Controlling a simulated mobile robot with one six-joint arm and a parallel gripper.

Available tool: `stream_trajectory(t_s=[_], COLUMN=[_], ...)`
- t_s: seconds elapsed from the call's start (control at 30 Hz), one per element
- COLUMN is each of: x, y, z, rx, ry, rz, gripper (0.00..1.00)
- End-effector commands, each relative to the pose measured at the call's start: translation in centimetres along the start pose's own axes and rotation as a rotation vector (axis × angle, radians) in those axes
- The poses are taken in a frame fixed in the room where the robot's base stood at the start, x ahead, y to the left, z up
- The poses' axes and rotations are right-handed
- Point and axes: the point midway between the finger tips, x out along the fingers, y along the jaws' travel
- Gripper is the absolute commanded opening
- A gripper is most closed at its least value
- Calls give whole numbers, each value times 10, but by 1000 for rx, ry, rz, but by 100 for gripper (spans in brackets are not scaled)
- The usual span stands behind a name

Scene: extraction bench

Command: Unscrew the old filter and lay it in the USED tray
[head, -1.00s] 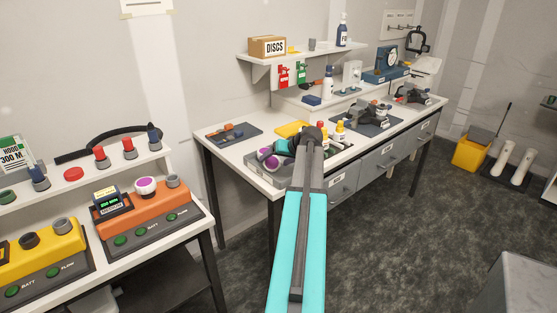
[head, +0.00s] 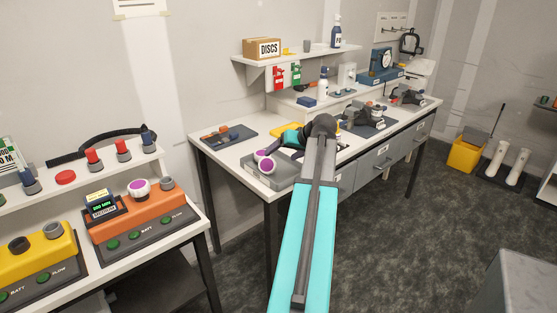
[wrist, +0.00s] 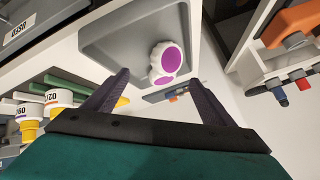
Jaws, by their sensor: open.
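A white filter with a purple top (head: 139,188) sits upright on the orange unit (head: 150,211) at the left. The grey tray (head: 285,180) on the far bench holds two similar purple-and-white pieces; they lie together in the wrist view (wrist: 168,62). A label on the tray's front is too small to read in the head view. My gripper (wrist: 163,90) is open, with nothing between its fingers, and the tray lies beyond them in the wrist view. In the head view my gripper (head: 291,139) is partly hidden behind my arm.
A yellow unit (head: 38,256) stands beside the orange one. Yellow-capped numbered containers (wrist: 58,97) are close to the left finger in the wrist view. A dark tool mat (head: 230,137) lies left of the tray.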

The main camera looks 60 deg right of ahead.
Motion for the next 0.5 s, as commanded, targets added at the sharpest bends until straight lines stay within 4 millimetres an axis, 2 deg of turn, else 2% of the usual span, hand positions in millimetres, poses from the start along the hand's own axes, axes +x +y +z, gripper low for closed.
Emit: stream_trajectory(t_s=[0.2, 0.5], x=[-30, -48], y=[0, 0], z=[0, 0], rx=[0, 0], ry=[4, 3], rz=[1, 0], gripper=[77, 77])
